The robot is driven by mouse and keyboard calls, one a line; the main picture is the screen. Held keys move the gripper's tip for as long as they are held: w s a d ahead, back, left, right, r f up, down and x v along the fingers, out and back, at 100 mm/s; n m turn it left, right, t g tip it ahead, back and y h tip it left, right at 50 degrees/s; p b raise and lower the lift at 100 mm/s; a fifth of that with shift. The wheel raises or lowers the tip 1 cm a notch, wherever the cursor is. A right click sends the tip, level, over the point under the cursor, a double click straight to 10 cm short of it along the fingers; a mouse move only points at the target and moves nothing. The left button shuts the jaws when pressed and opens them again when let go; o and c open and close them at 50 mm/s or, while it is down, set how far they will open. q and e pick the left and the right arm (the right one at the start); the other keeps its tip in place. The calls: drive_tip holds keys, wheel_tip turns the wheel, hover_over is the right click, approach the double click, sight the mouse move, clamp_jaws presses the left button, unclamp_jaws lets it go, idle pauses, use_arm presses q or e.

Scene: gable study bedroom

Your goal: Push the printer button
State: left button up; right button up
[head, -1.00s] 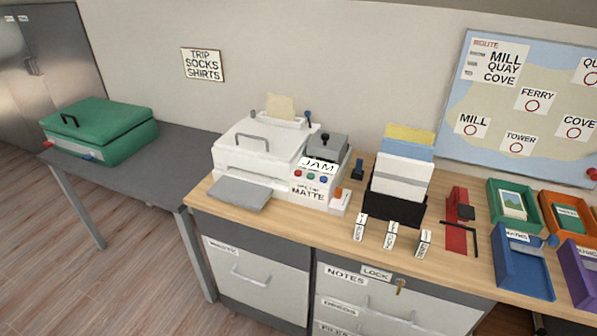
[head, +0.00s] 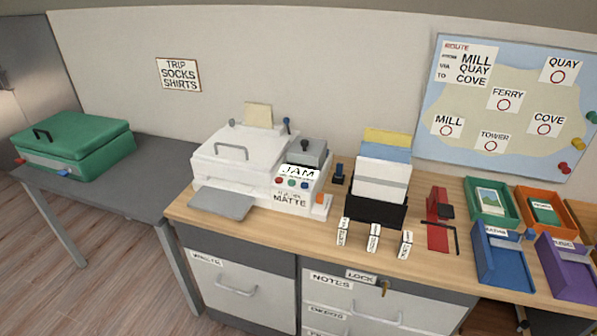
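A white printer (head: 240,165) stands at the left end of the wooden desk, with its grey tray (head: 223,203) out in front. A sheet of paper (head: 258,115) stands up at its back. Its front panel (head: 299,176) carries a label reading JAM. Below the label is a row of small round buttons: a red one (head: 281,180), a blue one (head: 292,182) and another bluish one (head: 304,185). A label reading MATTE (head: 289,199) is under them. An orange piece (head: 321,199) is at the panel's right. Neither of my grippers shows in the head view.
The wooden desk (head: 420,263) also holds a black file holder (head: 375,210), small label blocks (head: 374,238), a red tool (head: 438,220) and several coloured trays (head: 500,258). A green suitcase (head: 72,145) lies on a grey table (head: 150,180) at the left.

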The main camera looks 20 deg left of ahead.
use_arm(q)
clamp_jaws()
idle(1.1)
